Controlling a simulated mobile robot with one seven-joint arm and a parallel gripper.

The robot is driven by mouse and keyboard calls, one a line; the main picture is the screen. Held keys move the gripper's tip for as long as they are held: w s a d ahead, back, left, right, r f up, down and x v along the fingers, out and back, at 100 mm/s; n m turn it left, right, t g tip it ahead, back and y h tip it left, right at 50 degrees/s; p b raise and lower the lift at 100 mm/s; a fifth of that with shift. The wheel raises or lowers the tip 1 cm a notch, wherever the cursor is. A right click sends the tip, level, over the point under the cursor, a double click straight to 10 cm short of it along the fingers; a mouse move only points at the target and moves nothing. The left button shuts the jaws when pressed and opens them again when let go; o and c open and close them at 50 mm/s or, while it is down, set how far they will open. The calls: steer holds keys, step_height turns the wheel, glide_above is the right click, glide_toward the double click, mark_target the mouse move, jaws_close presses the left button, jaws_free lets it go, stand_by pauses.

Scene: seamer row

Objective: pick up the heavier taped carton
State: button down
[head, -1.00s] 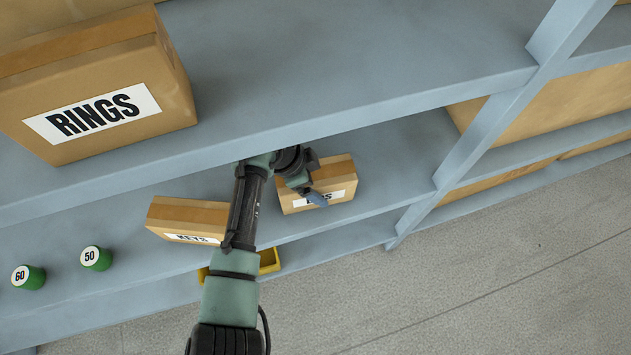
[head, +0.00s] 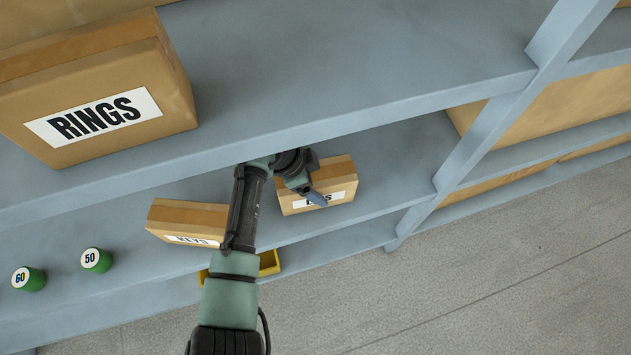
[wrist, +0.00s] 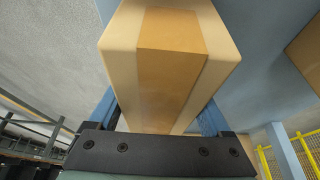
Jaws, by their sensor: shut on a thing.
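A taped carton (head: 338,171) with a partly covered label stands on the middle shelf in the head view. My gripper (head: 318,196) is at this carton, and one blue finger shows across its label. In the wrist view the taped carton (wrist: 172,50) fills the space between the two blue fingers of my gripper (wrist: 160,118), one on each side, shut on it. A second taped carton labelled KEYS (head: 185,218) stands on the same shelf to the left, partly hidden by my arm. I cannot tell from the frames which carton is heavier or whether the held one is off the shelf.
A big RINGS carton (head: 95,100) stands on the upper shelf (head: 330,60), which overhangs close to my arm. Green cylinders marked 60 (head: 29,279) and 50 (head: 96,260) stand at left. A shelf upright (head: 500,130) rises at right. A yellow bin (head: 268,262) sits below.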

mark_target(314, 175)
steer(key=r, duration=0.3)
steer(key=shift+s+d+p, duration=0.2)
steer(key=shift+s+p, duration=0.15)
steer(key=s+d, duration=0.2)
steer(key=s, duration=0.6)
steer(key=s+d+p, duration=0.1)
steer(key=s+d, duration=0.2)
steer(key=s, duration=0.5)
steer(key=shift+s, duration=0.2)
steer(key=shift+s+d+p, duration=0.25)
steer(key=shift+s+p, duration=0.05)
steer(key=shift+p, duration=0.45)
steer(key=shift+w+a+r+n+p, duration=0.15)
steer(key=shift+w+n+p, duration=0.15)
steer(key=shift+n+p, duration=0.15)
steer(key=w+a, duration=0.1)
steer(key=w, duration=0.4)
steer(key=w+a+b, duration=0.1)
steer(key=w+a, duration=0.1)
steer(key=w, duration=0.4)
steer(key=w+a+b, duration=0.1)
steer(key=w+a, duration=0.1)
steer(key=w, duration=0.4)
steer(key=shift+w+a, duration=0.1)
steer(key=shift+a, duration=0.15)
steer(key=shift+f+b, duration=0.5)
steer(key=shift+f, duration=1.2)
